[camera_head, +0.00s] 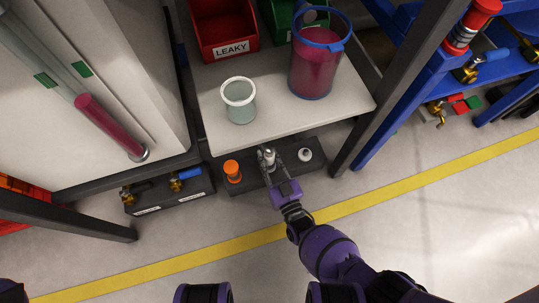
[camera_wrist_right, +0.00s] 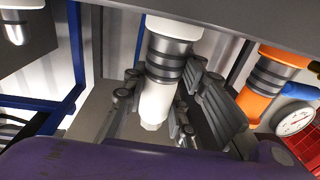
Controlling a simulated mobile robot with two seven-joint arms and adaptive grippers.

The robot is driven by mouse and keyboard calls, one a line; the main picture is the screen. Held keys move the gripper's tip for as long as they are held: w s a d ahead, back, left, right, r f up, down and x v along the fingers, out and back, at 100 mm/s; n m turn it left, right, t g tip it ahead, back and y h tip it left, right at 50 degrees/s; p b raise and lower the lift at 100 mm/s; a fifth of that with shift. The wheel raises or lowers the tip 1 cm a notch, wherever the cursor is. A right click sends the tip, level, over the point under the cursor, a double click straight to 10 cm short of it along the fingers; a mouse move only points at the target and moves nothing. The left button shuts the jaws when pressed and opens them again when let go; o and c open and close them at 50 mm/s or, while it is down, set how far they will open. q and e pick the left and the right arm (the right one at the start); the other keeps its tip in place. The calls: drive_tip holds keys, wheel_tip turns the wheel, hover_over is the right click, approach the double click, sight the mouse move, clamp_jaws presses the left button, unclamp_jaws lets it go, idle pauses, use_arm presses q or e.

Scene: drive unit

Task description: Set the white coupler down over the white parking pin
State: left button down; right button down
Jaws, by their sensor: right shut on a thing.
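The white coupler (camera_wrist_right: 157,104), white with a ribbed grey metal sleeve, is between the fingers of my right gripper (camera_wrist_right: 165,100), which is shut on it. In the head view my right gripper (camera_head: 269,164) holds the coupler (camera_head: 269,155) over the dark low ledge. A short white pin with a metal tip (camera_wrist_right: 16,30) shows at the upper left of the wrist view. The white parking pin (camera_head: 305,154) stands on the ledge to the right of the coupler, apart from it. I cannot tell whether the coupler touches the ledge. My left gripper is not in view.
An orange coupler (camera_head: 232,170) stands on the ledge (camera_head: 248,184), left of my gripper. Behind is a white tabletop (camera_head: 268,116) with a clear cup (camera_head: 239,104), a jug of pink liquid (camera_head: 315,65) and a red LEAKY bin (camera_head: 223,28). A grey post (camera_head: 385,90) rises at right.

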drive_tip(key=shift+w+r, duration=0.1)
idle(0.3)
drive_tip(key=c, duration=1.4)
unclamp_jaws()
drive_tip(key=shift+o, duration=0.2)
